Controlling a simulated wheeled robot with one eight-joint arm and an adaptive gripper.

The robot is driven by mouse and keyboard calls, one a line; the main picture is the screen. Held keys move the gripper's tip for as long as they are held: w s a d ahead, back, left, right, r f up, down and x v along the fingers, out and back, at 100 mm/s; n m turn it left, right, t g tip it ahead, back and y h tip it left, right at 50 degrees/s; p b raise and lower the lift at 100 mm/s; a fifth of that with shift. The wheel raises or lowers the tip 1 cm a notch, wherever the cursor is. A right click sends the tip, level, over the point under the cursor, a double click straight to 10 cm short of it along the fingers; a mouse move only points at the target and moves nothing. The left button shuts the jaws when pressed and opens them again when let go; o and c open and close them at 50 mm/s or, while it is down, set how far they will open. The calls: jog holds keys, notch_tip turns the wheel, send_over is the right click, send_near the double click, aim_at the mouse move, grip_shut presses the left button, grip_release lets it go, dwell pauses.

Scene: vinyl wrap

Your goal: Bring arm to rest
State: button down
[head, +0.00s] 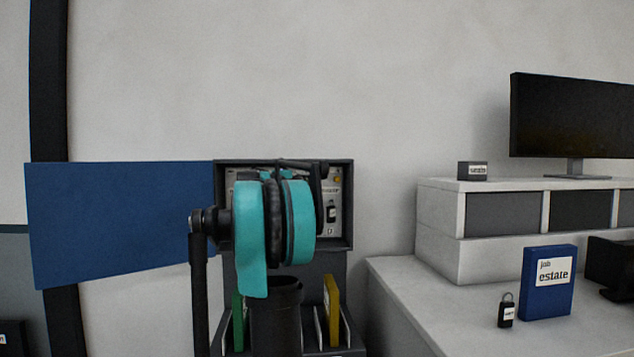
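My arm (303,225), teal and black, stands folded in the middle of the head view, in front of an open wall box. Dark parts of it show at its upper right, against the box, but I cannot make out the gripper's fingers or whether they hold anything. The arm hides much of the box's inside.
The wall box (347,205) has its blue door (120,220) swung open to the left. Below it stand a green binder (238,322) and a yellow binder (332,310). A desk (430,310) at right bears a blue box (548,282), a black padlock (506,312) and a monitor (570,115).

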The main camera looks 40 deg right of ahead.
jog(key=s+a+f+m+y, duration=0.1)
jog(key=s+a+f+y, duration=0.25)
jog(key=a+f, duration=0.5)
jog(key=s+a+f+m+y, duration=0.15)
jog(key=s+a+f, duration=0.35)
jog(key=f, duration=0.7)
jog(key=s+a+f+y, duration=0.35)
jog(key=a+f, duration=0.35)
jog(key=f, duration=0.4)
jog(key=s+a+f+y, duration=0.9)
jog(key=s+a+f, duration=1.2)
jog(key=a+f, duration=0.2)
jog(key=shift+f+m+g, duration=0.35)
jog(key=shift+f+g, duration=0.05)
jog(key=shift+f, duration=0.05)
